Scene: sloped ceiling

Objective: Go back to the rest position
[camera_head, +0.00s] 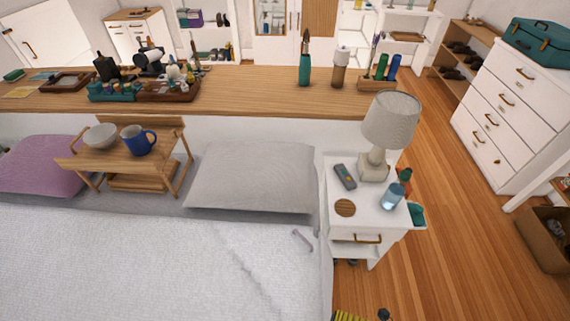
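My gripper does not show in the head view, and no part of my arm can be made out for sure. The view looks down over a bed (130,265) with a white cover. A grey pillow (252,178) and a purple pillow (40,165) lie at its head end. A white nightstand (355,222) stands to the right of the bed, with a lamp (391,122), a dark remote-like object (344,176), a round wooden coaster (345,208) and a bluish bottle (393,196) on top.
A wooden bed tray (108,161) holds a bowl (100,136) and a blue mug (138,140). A long wooden counter (245,88) runs behind the bed. A white dresser (505,118) stands right. Floor (450,235) is open right of the nightstand; a striped object (347,316) shows at the bottom edge.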

